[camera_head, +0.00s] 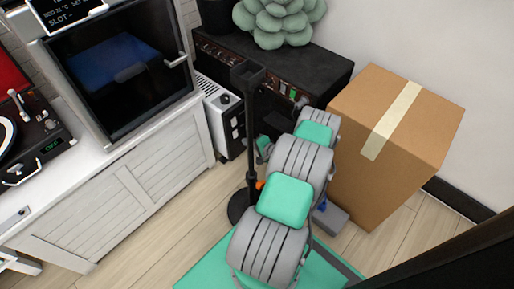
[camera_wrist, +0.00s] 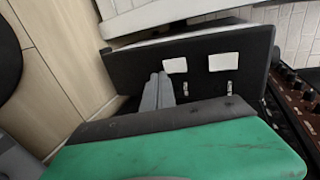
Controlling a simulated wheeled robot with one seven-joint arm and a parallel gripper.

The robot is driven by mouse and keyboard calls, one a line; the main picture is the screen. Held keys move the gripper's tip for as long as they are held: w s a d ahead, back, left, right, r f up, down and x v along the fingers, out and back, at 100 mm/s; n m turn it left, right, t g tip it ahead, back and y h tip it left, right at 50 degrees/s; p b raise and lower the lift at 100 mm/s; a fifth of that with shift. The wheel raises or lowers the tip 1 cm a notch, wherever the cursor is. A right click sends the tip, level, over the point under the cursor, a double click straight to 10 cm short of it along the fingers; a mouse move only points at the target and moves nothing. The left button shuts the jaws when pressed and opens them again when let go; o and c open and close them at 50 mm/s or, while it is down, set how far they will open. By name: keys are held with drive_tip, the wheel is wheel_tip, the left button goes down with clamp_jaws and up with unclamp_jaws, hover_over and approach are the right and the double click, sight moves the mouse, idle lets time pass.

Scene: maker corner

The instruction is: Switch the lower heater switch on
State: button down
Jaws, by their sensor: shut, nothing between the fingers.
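The heater (camera_head: 207,92) is a white box with a dark control panel (camera_wrist: 135,68), standing on the floor beside the white cabinet. In the wrist view the panel lies sideways, with the floor to the left. It bears two white labels and two small metallic switches. The lower switch (camera_wrist: 186,88) is the left one there; the upper switch (camera_wrist: 229,88) is to its right. My gripper (camera_wrist: 158,80) is shut and empty, its grey fingertips just left of the lower switch. I cannot tell whether they touch the panel, nor which way the switches are set.
A black stand (camera_head: 251,130) rises close in front of the heater, beside my arm. A dark amplifier (camera_head: 315,75) with a green plant (camera_head: 278,20) on it is behind. A cardboard box (camera_head: 400,140) stands to the right. Bare floor (camera_head: 185,215) lies left of the stand.

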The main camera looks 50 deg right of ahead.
sight(236, 134)
drive_tip(key=shift+w+a+f+b, duration=0.15)
drive_tip(key=shift+w+b, duration=0.1)
drive_tip(key=shift+w, duration=0.8)
drive_tip(key=shift+w+d+f+b, duration=0.1)
drive_tip(key=shift+w+b, duration=0.1)
drive_tip(key=shift+w, duration=0.8)
drive_tip(key=shift+f, duration=0.1)
drive_tip(key=shift+w+b, duration=0.15)
drive_tip(key=shift+b, duration=0.2)
drive_tip(key=shift+r+p, duration=0.6)
drive_tip(key=shift+r, duration=0.3)
